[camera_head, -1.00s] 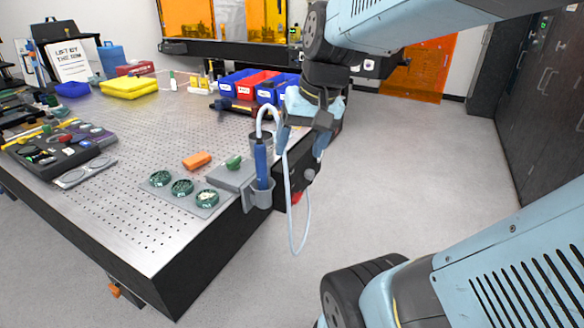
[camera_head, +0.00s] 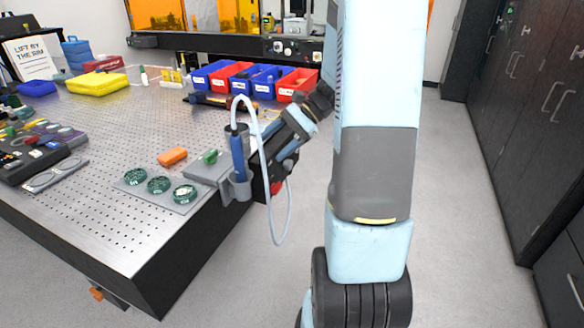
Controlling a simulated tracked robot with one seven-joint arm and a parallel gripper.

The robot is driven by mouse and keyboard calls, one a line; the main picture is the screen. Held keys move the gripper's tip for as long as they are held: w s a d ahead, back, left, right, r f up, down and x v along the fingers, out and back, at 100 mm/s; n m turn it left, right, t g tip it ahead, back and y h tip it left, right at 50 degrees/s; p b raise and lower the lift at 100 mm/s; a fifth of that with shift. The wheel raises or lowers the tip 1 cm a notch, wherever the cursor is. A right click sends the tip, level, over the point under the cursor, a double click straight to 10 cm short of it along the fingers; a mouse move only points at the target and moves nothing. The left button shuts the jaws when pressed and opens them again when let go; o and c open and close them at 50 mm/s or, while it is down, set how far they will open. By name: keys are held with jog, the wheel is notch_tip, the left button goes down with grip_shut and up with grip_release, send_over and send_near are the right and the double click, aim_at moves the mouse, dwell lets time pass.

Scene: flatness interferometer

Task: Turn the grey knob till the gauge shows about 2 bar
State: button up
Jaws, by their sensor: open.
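My gripper (camera_head: 279,142) is at the table's right edge, pointing down and left, behind the thin pale hose (camera_head: 288,215). Its jaws are apart, but the fingertips are partly hidden. A dark box (camera_head: 285,172) with a red part (camera_head: 276,187) low on it is on the table's side, right by my gripper. The grey knob is not distinguishable now; my gripper seems to cover it. I cannot tell whether my gripper touches it. No gauge face can be made out.
A blue-handled tool (camera_head: 238,158) stands in a grey holder (camera_head: 238,188) on the table edge, its hose looping close to my gripper. Blue and red bins (camera_head: 297,84) stand at the back of the perforated table (camera_head: 110,230). Floor (camera_head: 455,215) at right is clear.

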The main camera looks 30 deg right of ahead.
jog(key=w+d+f+m+t+y, duration=0.1)
jog(key=w+d+f+m+t, duration=0.25)
jog(key=d+f, duration=0.2)
jog(key=w+d+f+m+t+y, duration=0.2)
jog(key=d+f+m, duration=0.2)
jog(key=d+f, duration=0.15)
jog(key=m+t+h, duration=0.3)
jog(key=m+t, duration=0.4)
jog(key=m, duration=0.1)
send_near(291, 167)
jog(key=x, duration=0.9)
jog(key=shift+w+d, duration=0.1)
jog(key=shift+w, duration=0.1)
jog(key=shift+c, duration=0.5)
jog(key=c, duration=1)
jog(key=shift+o, duration=0.2)
jog(key=shift+n, duration=0.25)
jog(key=o, duration=1.1)
jog(key=shift+c, duration=0.2)
